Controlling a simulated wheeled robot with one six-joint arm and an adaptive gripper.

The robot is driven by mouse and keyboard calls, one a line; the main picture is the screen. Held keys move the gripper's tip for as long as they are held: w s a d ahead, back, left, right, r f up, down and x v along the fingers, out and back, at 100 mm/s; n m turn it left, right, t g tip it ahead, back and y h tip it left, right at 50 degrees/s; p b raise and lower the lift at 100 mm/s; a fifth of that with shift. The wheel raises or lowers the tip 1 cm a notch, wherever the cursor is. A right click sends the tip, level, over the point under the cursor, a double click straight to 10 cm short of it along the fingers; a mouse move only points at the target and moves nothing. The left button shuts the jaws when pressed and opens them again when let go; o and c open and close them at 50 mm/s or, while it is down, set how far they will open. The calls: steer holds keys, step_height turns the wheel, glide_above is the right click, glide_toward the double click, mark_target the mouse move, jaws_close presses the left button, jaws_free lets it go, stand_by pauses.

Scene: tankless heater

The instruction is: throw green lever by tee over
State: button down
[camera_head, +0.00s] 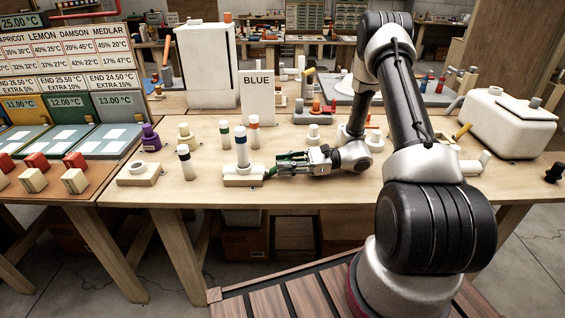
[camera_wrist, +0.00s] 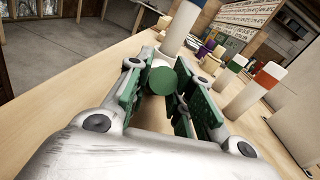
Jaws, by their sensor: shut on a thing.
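My gripper (camera_head: 278,165) reaches in from the right at the front of the bench, its green-padded fingers pointing left. In the wrist view my gripper (camera_wrist: 160,90) is shut around a green round end, which I take for the green lever (camera_wrist: 163,81). The rest of the lever is hidden by the fingers. Just beyond the fingertips stands a white upright cylinder with a blue band (camera_head: 242,150), on a pale block (camera_head: 243,180). The cylinder also shows in the wrist view (camera_wrist: 184,30). I cannot tell which part is the tee.
White posts with a green band (camera_head: 224,133) and an orange band (camera_head: 254,132) stand behind. A BLUE sign board (camera_head: 257,98) stands further back. A pale block with a ring (camera_head: 138,173) lies left. The bench front edge runs close below my gripper.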

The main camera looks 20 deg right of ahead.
steer(key=c, duration=1.3)
jaws_free()
steer(key=shift+o, duration=0.2)
steer(key=d, duration=0.3)
steer(key=s+d, duration=0.1)
steer(key=d, duration=0.3)
steer(key=shift+s+d, duration=0.2)
